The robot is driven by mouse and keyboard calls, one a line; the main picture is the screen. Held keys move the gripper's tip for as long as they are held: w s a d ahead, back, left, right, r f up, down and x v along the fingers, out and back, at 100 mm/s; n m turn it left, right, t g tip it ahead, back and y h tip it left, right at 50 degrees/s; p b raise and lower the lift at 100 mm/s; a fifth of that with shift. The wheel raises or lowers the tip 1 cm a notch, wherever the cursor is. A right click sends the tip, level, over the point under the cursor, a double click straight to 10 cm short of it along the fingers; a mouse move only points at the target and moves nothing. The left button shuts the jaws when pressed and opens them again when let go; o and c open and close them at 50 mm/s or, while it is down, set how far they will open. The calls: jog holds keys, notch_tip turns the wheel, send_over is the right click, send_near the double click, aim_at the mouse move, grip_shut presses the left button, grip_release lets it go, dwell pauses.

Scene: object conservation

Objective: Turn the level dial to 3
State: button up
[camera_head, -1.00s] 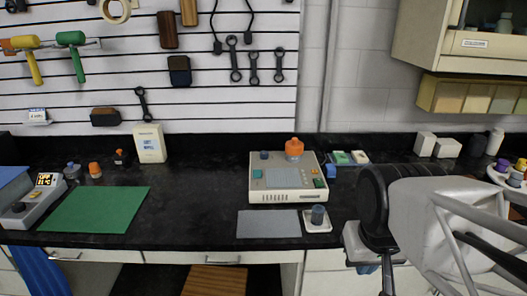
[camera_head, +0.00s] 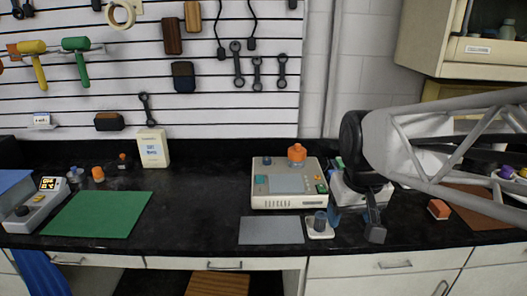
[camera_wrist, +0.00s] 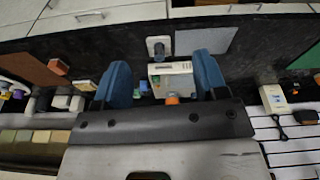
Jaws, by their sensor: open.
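A beige instrument box (camera_head: 288,200) stands on the black counter, with a blue knob (camera_head: 266,161), an orange bottle-shaped part (camera_head: 297,153), a grey panel and small coloured buttons on top. A small white base with a blue-grey knob (camera_head: 320,220) sits in front of it. I cannot read which knob is the level dial, or its setting. My gripper (camera_head: 355,220) is open and empty, right of the box and the small base. In the wrist view, the blue fingers of my gripper (camera_wrist: 165,78) are spread, with the beige box (camera_wrist: 172,83) and the small knobbed base (camera_wrist: 159,46) beyond them.
A grey mat (camera_head: 271,231) lies left of the small base. A green mat (camera_head: 98,215) and a grey device with a lit display (camera_head: 36,206) are at the left. An orange block (camera_head: 438,209) lies at the right. The counter between the mats is clear.

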jog(key=w+a+r+n, duration=0.2)
jog(key=w+r, duration=0.1)
jog(key=w, duration=1.3)
jog(key=n+g, duration=0.2)
jog(key=n, duration=0.4)
send_over(267, 158)
notch_tip(267, 158, down, 16)
jog(key=shift+r, duration=0.2)
jog(key=shift+s+f, duration=0.1)
jog(key=shift+f, duration=3.8)
